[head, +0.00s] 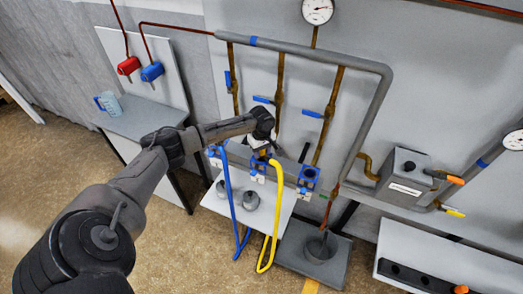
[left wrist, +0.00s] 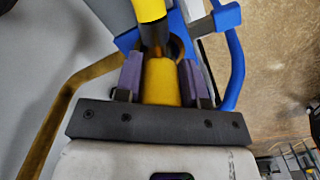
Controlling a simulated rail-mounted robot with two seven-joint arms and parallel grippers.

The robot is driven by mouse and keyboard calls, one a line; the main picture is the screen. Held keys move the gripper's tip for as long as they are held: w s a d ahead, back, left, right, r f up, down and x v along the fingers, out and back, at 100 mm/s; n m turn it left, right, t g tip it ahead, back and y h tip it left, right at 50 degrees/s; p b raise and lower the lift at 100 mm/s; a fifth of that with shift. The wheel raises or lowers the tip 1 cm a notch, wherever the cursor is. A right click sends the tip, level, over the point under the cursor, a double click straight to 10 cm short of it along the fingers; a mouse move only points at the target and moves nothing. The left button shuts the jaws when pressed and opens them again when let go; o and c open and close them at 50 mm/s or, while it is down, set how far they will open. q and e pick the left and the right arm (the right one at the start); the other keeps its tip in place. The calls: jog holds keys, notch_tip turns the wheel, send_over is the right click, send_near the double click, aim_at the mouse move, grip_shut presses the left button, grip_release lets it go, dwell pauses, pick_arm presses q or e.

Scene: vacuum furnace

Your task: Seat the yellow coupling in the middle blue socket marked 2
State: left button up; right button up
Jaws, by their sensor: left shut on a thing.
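My left gripper (head: 262,149) is shut on the yellow coupling, whose yellow body (left wrist: 161,82) sits between the purple-grey finger pads in the left wrist view. A black section and the yellow hose extend beyond it. In the head view the yellow hose (head: 278,205) hangs down from the gripper. The middle blue socket (head: 257,170) is just below the gripper, partly hidden by it. A blue socket with a round dark opening (left wrist: 176,46) shows close behind the coupling in the left wrist view. I cannot tell whether the coupling touches or enters it. My right gripper is not in view.
A right blue socket (head: 308,177) stands free. A left blue socket (head: 215,153) has a blue hose (head: 231,195) beside it. Grey knobbed weights (head: 250,200) sit on the white shelf below. Brown pipes with blue valve handles (head: 313,114) rise behind the sockets.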

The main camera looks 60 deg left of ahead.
pick_arm(q)
jog(key=shift+f, duration=0.1)
dwell(0.3)
jog(key=o, duration=1.1)
jog(key=shift+o, duration=0.2)
notch_tip(320, 180, up, 14)
jog(key=shift+f+p, duration=0.15)
jog(key=shift+p, duration=0.65)
